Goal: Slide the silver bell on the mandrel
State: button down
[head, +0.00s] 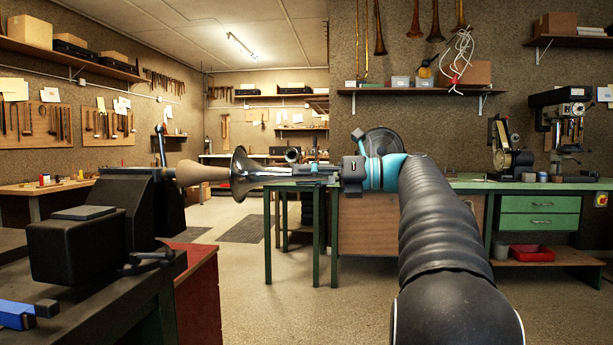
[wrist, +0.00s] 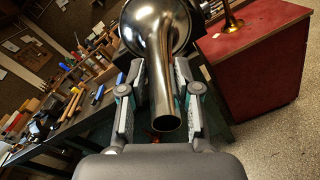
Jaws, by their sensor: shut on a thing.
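The silver bell (head: 243,174) is held level in the head view, its wide flare facing left. In the wrist view the bell (wrist: 158,28) points away from me, with its narrow tube end near my palm. My gripper (head: 283,172) is shut on the bell's tube; both fingers flank it in the wrist view (wrist: 160,68). The tan tapered mandrel (head: 195,174) sticks out rightward from a dark holder on the left bench. Its narrow end overlaps the flare's mouth in the head view; I cannot tell how far inside it is. The bell hides the mandrel in the wrist view.
The dark bench (head: 105,310) at left carries the black holder (head: 80,245) and a blue tool (head: 16,314). A red cabinet (wrist: 255,60) stands beside it, with a brass piece (wrist: 230,20) on top. A green workbench (head: 520,185) stands behind my arm. Open floor lies between.

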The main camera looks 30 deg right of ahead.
aim_at(286, 182)
jog(key=shift+w+a, duration=0.15)
jog(key=shift+a, duration=0.05)
jog(key=shift+x, duration=1.8)
jog(key=shift+a, duration=0.15)
dwell(0.4)
jog(key=shift+s+x, duration=0.25)
jog(key=shift+x, duration=4.55)
jog(key=c, duration=0.7)
grip_release()
jog(key=shift+a+r, duration=0.25)
jog(key=shift+c, duration=0.2)
jog(key=v, duration=1.2)
